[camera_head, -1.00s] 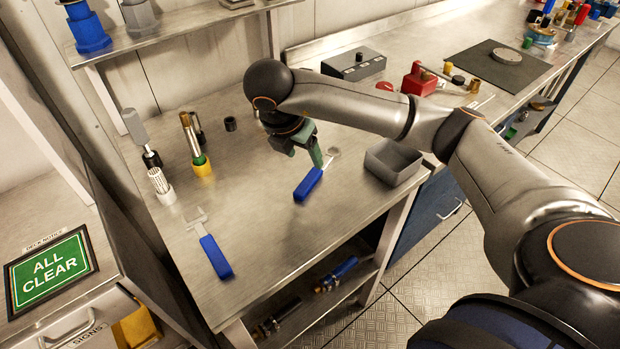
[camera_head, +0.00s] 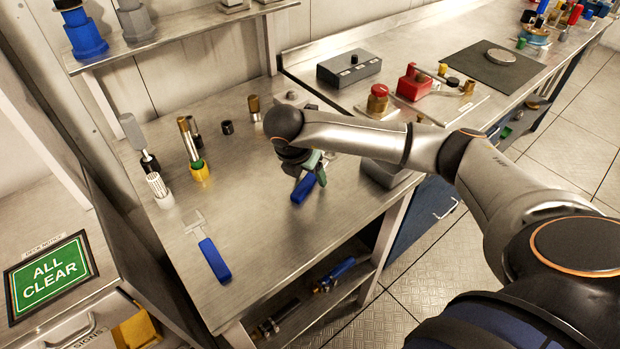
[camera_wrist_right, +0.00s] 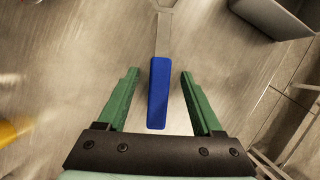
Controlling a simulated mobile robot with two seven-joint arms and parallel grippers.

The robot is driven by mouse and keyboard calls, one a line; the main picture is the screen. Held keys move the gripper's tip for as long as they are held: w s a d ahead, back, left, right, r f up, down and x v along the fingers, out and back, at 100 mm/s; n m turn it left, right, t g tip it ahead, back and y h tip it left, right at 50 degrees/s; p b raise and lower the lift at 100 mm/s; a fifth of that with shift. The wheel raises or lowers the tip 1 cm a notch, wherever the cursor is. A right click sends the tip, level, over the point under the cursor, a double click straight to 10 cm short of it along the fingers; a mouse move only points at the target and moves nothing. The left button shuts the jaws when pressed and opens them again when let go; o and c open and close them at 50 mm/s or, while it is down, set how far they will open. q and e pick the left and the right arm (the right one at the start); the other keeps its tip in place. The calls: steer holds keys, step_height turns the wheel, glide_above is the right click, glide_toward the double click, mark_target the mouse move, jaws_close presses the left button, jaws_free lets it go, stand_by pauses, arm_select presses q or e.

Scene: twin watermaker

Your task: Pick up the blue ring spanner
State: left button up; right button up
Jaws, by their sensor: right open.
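A spanner with a blue handle (camera_head: 303,188) lies on the steel bench under my right gripper (camera_head: 313,170); the arm hides its head in the head view. In the right wrist view its blue handle (camera_wrist_right: 158,95) lies between the two green fingers of my open right gripper (camera_wrist_right: 160,74), with a gap on each side. Its grey shank runs up to a head cut off by the frame's top edge. A second blue-handled tool (camera_head: 215,260) with a forked-looking grey head lies farther left on the bench. My left gripper is not in view.
A grey tray (camera_head: 390,173) stands right of the spanner, partly behind my arm. Brushes and a yellow-based tool (camera_head: 199,171) stand at the bench's back left. A red device (camera_head: 414,84) and a grey box (camera_head: 349,67) are on the back counter. The bench's front middle is clear.

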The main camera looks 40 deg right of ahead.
steer(key=shift+f+b, duration=0.2)
steer(key=shift+b, duration=0.1)
jaws_close()
stand_by(0.5)
stand_by(1.0)
